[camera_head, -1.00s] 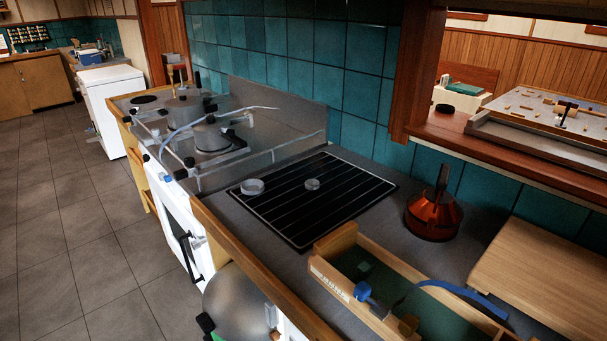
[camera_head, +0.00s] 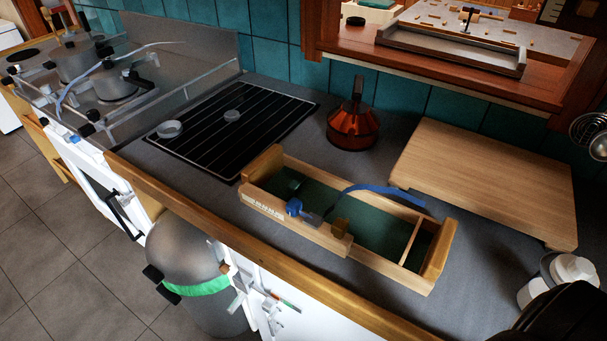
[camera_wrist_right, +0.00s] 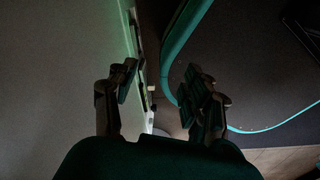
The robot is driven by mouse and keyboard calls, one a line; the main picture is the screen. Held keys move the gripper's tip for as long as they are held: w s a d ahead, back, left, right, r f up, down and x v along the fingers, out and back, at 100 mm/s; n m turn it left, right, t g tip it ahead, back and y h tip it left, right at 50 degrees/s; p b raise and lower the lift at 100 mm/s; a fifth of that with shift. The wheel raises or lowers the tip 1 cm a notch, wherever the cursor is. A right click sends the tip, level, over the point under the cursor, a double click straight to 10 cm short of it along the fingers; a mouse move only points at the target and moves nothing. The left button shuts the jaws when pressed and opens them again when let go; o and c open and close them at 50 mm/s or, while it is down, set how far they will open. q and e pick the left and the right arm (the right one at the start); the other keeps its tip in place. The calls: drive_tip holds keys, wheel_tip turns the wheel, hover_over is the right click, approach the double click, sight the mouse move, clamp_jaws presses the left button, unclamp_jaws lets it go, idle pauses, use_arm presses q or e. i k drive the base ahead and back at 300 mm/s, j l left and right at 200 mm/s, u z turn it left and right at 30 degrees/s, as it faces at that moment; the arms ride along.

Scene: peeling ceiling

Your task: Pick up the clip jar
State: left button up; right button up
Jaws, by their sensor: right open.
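A small white jar-like object (camera_head: 560,277) stands at the right front of the counter in the head view. It has a pale upper part and may be the clip jar, but its clip is not clear. A dark rounded shape in the lower right corner hides part of it. My right gripper (camera_wrist_right: 162,88) shows in the right wrist view with its two dark fingers apart and nothing between them. The jar cannot be made out in that dim view. My left gripper is not in view.
A wooden tray (camera_head: 433,262) with a blue-handled item lies mid-counter. A wooden board (camera_head: 490,180) is behind it, with a copper-coloured pot (camera_head: 352,128) to the board's left. A black ribbed mat (camera_head: 235,125) lies further left. Grey counter shows between tray and jar.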

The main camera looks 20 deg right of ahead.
sight(541, 282)
drive_tip(key=z, duration=2.55)
drive_tip(key=k, duration=0.6)
drive_tip(key=i+l, duration=0.1)
drive_tip(key=i, duration=0.4)
drive_tip(key=u, duration=0.05)
